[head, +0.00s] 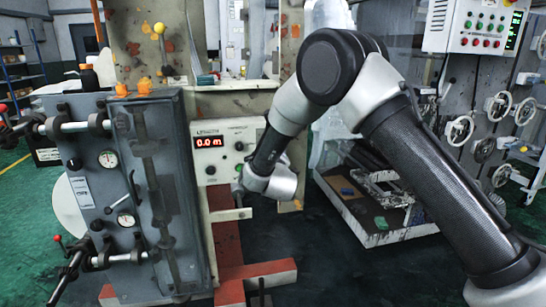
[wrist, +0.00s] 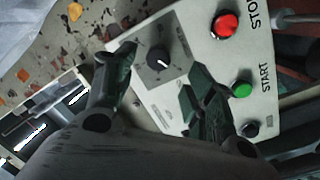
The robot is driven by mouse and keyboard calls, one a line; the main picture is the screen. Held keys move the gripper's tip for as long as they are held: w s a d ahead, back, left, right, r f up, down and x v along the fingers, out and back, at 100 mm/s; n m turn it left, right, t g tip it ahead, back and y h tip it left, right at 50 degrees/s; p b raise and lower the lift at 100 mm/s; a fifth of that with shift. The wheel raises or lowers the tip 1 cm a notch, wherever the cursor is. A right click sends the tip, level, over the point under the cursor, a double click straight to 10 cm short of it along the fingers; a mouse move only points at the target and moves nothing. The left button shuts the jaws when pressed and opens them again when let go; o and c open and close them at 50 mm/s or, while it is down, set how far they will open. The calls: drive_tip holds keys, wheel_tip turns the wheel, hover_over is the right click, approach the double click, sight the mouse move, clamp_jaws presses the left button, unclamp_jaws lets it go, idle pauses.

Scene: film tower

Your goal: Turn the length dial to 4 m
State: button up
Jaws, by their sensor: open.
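The length dial (wrist: 158,60) is a black round knob with a white pointer line on a grey square plate, seen in the wrist view. Its scale marks are too small to read. The display (head: 208,142) on the pale control panel (head: 204,179) reads 0.0 m in red in the head view. My gripper (wrist: 160,72) is open, with one dark finger on each side of the dial in the wrist view. The fingers look apart from the knob; I cannot tell how far they are above it. In the head view my wrist is in front of the panel's right side.
A red STOP button (wrist: 225,24) and a green START button (wrist: 241,90) sit on the same panel, START close to the right finger. A grey cabinet (head: 92,225) with gauges and levers stands left of the panel. Handwheels (head: 460,131) are at the right.

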drive_tip(key=s+d, duration=0.1)
drive_tip(key=s, duration=0.5)
